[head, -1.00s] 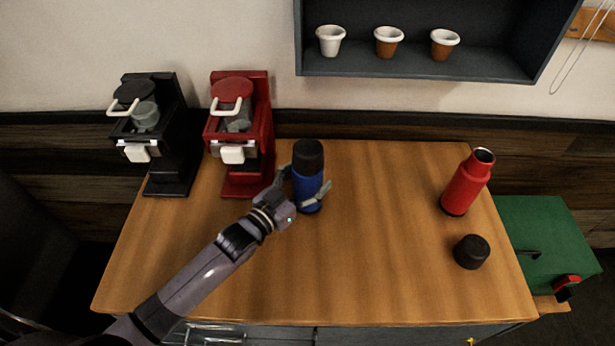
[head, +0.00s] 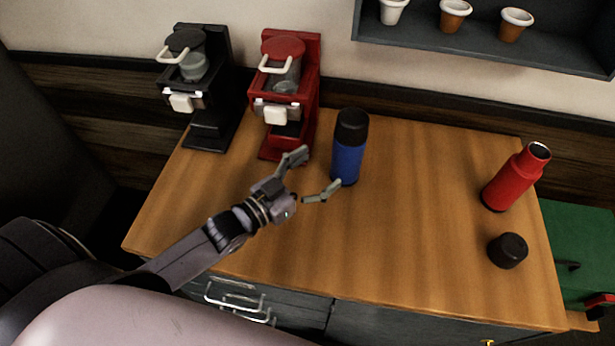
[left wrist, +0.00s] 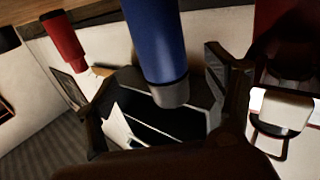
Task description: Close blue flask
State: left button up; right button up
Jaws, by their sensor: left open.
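The blue flask (head: 347,163) stands upright on the wooden table in the head view, with a black cap (head: 352,126) on its top. It also shows in the left wrist view (left wrist: 158,38), between and beyond the finger tips. My left gripper (head: 308,176) is open and empty. It is just to the left and front of the flask, its fingers spread towards the flask's body. I cannot tell whether the near fingertip touches the flask. My right gripper is not in view.
A red coffee machine (head: 284,90) and a black one (head: 208,95) stand at the back left. An open red flask (head: 513,182) stands at the right, with a loose black cap (head: 508,250) in front of it. The table's front middle is clear. A shelf (head: 560,45) with cups hangs above.

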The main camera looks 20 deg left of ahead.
pick_arm(q)
jog(key=shift+v, duration=1.25)
